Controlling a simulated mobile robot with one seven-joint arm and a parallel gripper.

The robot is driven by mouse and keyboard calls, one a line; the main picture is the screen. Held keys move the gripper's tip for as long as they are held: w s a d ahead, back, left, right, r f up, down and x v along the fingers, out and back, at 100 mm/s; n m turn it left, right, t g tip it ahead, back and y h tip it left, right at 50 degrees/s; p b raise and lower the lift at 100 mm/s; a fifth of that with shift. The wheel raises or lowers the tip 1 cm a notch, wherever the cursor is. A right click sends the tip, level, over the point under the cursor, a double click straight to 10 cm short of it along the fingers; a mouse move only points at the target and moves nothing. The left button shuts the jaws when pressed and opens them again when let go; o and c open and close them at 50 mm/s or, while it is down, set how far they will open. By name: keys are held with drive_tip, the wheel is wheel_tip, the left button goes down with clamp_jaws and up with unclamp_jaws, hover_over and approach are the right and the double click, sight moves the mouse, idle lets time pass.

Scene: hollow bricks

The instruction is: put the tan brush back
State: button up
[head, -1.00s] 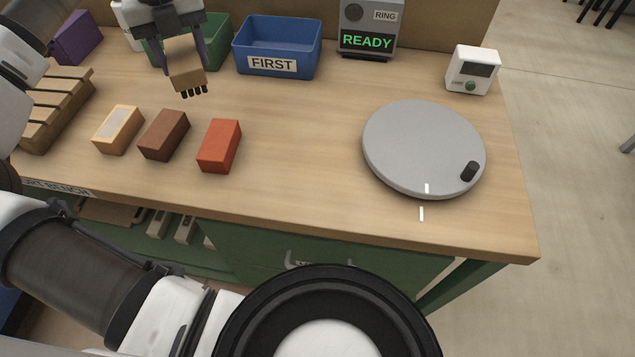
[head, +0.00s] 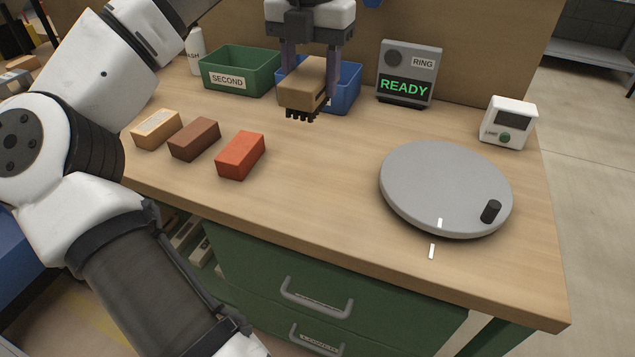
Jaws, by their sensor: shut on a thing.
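The tan brush (head: 304,84) is a tan block with dark bristles along its lower edge. My gripper (head: 311,68) is shut on it, a finger on each side. It holds the brush above the bench, bristles down and slightly tilted. In the picture the brush overlaps the blue bin (head: 349,89) and hides its front label. I cannot tell exactly how high the brush is.
A green bin (head: 235,74) labelled SECOND stands left. A tan brick with a pale top (head: 157,130), a brown brick (head: 195,139) and a red brick (head: 241,156) lie in front. A grey turntable (head: 440,185), READY display (head: 406,80) and white device (head: 507,124) are right.

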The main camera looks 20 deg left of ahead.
wheel_tip(320, 180, down, 18)
drive_tip(key=shift+f, duration=0.1)
idle(0.4)
drive_tip(key=shift+f, duration=0.1)
drive_tip(key=o, duration=1)
drive_tip(key=shift+o, duration=0.2)
wheel_tip(320, 180, up, 12)
drive_tip(key=shift+r, duration=0.2)
